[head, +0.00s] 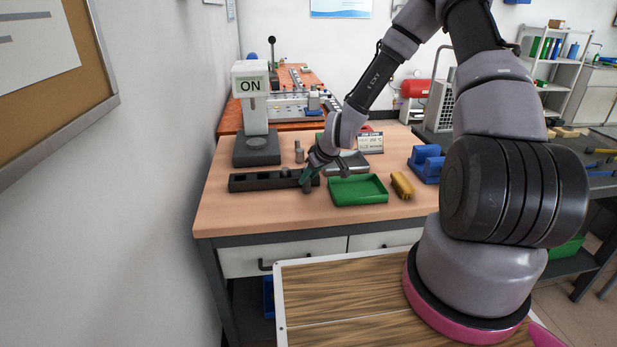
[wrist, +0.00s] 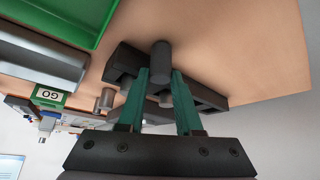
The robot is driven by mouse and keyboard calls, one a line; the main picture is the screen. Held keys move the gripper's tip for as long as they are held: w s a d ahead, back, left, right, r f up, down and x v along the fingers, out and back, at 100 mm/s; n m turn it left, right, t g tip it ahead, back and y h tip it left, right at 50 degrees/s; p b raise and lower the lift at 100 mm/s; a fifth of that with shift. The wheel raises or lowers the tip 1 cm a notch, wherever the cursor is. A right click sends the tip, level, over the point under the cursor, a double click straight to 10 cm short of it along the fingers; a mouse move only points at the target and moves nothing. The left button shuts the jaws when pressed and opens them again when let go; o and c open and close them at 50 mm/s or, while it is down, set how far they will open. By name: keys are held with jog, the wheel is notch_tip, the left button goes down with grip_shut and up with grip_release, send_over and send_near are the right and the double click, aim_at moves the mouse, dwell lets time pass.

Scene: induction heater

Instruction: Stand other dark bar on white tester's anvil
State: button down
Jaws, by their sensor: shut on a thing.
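My gripper (wrist: 160,75) has its two green fingers closed on a dark grey round bar (wrist: 160,58). In the head view the gripper (head: 306,186) is at the right end of the black rack (head: 245,183), low over it. The rack also shows in the wrist view (wrist: 125,58); I cannot tell whether the held bar is still seated in it. Part of the bar is hidden by the fingers. The white tester (head: 251,80) marked ON stands behind the rack at left. Its dark base with the round anvil (head: 257,143) looks empty.
A lighter grey cylinder (head: 299,152) stands between tester and rack. A green tray (head: 357,190) is right of the gripper, with a yellow piece (head: 402,185) and blue blocks (head: 427,163) beyond. The wooden table (head: 230,212) is clear in front of the rack.

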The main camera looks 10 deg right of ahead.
jog(key=c, duration=1)
grip_release()
jog(key=shift+f, duration=0.15)
jog(key=o, duration=0.4)
